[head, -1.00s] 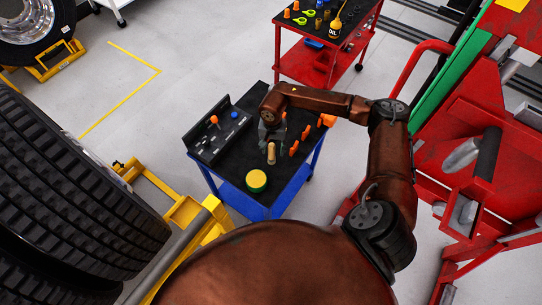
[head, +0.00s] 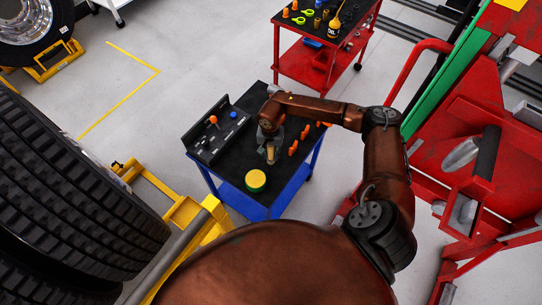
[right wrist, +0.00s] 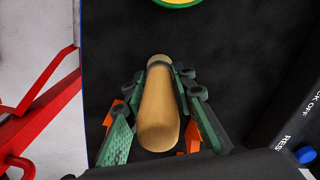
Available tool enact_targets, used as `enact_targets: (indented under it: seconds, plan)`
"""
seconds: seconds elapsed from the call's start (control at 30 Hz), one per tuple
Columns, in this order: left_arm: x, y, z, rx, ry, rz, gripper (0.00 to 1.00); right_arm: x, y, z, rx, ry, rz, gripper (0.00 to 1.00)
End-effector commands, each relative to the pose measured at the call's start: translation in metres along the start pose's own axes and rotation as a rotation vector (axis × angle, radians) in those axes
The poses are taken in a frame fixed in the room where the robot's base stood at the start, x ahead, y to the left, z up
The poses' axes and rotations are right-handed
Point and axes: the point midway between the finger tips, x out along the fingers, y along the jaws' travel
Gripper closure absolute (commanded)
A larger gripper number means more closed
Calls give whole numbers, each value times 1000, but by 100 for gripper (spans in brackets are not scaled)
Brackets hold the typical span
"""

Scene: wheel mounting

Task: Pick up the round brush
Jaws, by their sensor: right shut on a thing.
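The round brush shows as a smooth tan wooden handle with a dark collar at its far end, in the right wrist view (right wrist: 159,112) and the head view (head: 271,154). It is over the black top of the blue cart (head: 239,168). My right gripper (head: 270,143) is shut on the handle, with green-padded fingers on both sides of it. The bristles are hidden, and I cannot tell whether the brush touches the cart top. My left gripper is out of view.
A yellow and green round tin (head: 256,180) stands at the cart's near edge. Several orange-handled tools (head: 293,147) stand on the right side. A black rack (head: 214,135) lines the left side. A large tire (head: 70,190) is at left; a red machine (head: 465,160) is at right.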

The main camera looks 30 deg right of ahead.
Motion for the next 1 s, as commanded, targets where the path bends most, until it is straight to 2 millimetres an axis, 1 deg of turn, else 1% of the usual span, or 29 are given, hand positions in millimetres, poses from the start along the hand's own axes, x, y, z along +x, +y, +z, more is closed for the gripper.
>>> enact_targets:
  seconds: [0.03, 0.17, 0.43, 0.57, 0.67, 0.77, 0.87, 1.0]
  plan:
    - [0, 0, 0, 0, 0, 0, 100, 0, 0, 0, 0, 0, 0, 91]
    - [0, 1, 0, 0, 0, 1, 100, 0, 0, 0, 0, 0, 0, 100]
    - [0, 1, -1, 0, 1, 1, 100, -2, 0, 0, 0, 0, -1, 100]
    - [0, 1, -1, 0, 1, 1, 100, -8, 0, 0, 0, 0, -1, 100]
    - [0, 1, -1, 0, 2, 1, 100, -19, 0, -1, 0, 2, -2, 100]
    - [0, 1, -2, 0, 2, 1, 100, -35, 0, 0, -1, 3, -2, 100]
    - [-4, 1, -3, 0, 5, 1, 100, -55, 12, 15, -4, 3, 0, 100]
    - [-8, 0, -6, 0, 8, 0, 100, -89, 28, 38, -3, 5, -1, 100]
